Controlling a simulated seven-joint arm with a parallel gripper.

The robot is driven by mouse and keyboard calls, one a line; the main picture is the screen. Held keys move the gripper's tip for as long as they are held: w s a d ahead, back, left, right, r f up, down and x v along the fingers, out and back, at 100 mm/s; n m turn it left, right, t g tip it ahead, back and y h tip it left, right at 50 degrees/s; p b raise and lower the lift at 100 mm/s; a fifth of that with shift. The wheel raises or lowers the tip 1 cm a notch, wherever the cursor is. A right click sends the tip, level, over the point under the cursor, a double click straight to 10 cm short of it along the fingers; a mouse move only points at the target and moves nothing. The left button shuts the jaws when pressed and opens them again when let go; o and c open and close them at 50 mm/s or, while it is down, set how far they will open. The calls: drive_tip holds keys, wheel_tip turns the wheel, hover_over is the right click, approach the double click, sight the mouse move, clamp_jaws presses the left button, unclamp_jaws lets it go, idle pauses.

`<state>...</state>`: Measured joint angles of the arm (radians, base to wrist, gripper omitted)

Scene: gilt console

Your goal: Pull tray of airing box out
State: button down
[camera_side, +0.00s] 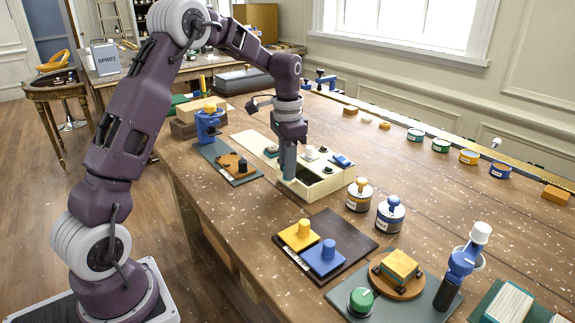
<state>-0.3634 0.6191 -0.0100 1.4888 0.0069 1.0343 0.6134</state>
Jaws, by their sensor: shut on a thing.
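The airing box (323,187) is a low cream box near the middle of the table, with several small items on or in its top. Its tray (291,184) is the cream part at the near left end. It is too small to tell how far the tray stands out. My gripper (288,176) points down at that near end. Its fingers are shut on the tray's near end, and they hide the spot they hold.
A dark mat (365,244) with yellow and blue blocks lies in front. A green-grey board (214,152) with a blue tool lies left.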

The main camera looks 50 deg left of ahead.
idle(0.7)
drive_tip(key=s, duration=1.1)
drive_tip(key=c, duration=1.2)
unclamp_jaws()
wheel_tip(320, 180, up, 7)
drive_tip(key=s+d+r+n+t, duration=0.1)
drive_tip(key=s+d+r+t, duration=0.1)
drive_tip(key=s+d, duration=0.6)
drive_tip(key=s+d+r+n+t, duration=0.2)
drive_tip(key=s+d+t, duration=0.1)
drive_tip(key=s+d, duration=0.4)
drive_tip(key=shift+s+d+r+t, duration=0.3)
drive_tip(key=shift+s+d+r, duration=0.1)
drive_tip(key=shift+s, duration=0.7)
